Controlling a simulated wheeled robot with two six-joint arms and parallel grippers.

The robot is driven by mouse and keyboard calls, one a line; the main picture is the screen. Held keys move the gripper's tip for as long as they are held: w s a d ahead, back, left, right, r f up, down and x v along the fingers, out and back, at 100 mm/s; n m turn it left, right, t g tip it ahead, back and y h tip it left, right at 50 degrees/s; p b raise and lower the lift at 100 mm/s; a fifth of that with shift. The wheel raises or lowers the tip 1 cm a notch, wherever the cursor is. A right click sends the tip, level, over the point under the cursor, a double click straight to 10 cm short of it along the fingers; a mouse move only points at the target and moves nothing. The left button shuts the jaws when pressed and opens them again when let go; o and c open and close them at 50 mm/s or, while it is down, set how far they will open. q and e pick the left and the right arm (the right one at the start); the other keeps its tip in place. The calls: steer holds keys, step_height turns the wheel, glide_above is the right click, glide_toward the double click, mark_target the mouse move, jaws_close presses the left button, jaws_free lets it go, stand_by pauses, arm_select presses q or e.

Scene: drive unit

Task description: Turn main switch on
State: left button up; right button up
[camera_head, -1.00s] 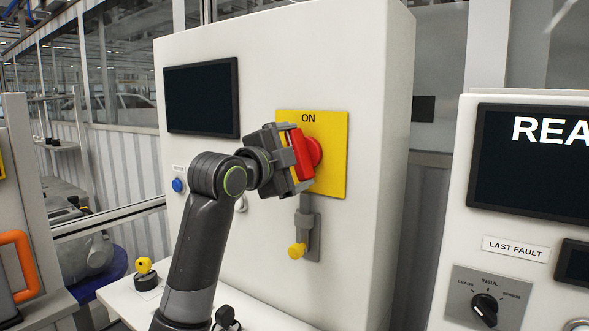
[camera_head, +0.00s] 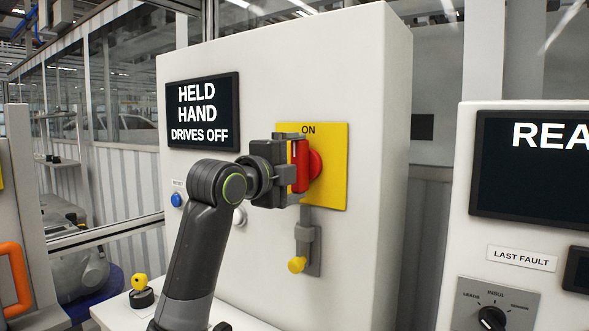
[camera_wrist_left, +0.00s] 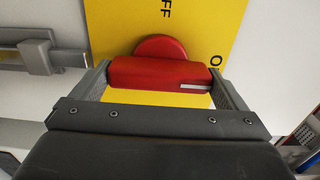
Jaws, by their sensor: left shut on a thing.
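The main switch is a red handle (camera_head: 301,166) on a round red base, set on a yellow plate (camera_head: 334,185) on the white cabinet's front. The plate reads "ON" at its top in the head view. The handle stands upright there. My left gripper (camera_head: 293,168) is shut on the handle, one finger at its top end and one at its lower end. In the left wrist view the handle (camera_wrist_left: 155,73) lies between both fingers, with a white mark near one end and part of "OFF" on the plate beyond. My right gripper is not in view.
The cabinet's screen (camera_head: 203,111) reads "HELD HAND DRIVES OFF". A latch with a yellow knob (camera_head: 297,265) hangs below the plate. A blue button (camera_head: 176,199) is at left. A second panel with a black selector knob (camera_head: 491,319) stands at right.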

arm_select(q)
steer(key=shift+f, duration=0.1)
steer(key=o, duration=0.6)
steer(key=b+v, duration=0.3)
steer(key=v, duration=1.4)
steer(key=shift+s+a+b, duration=0.15)
steer(key=shift+b, duration=0.25)
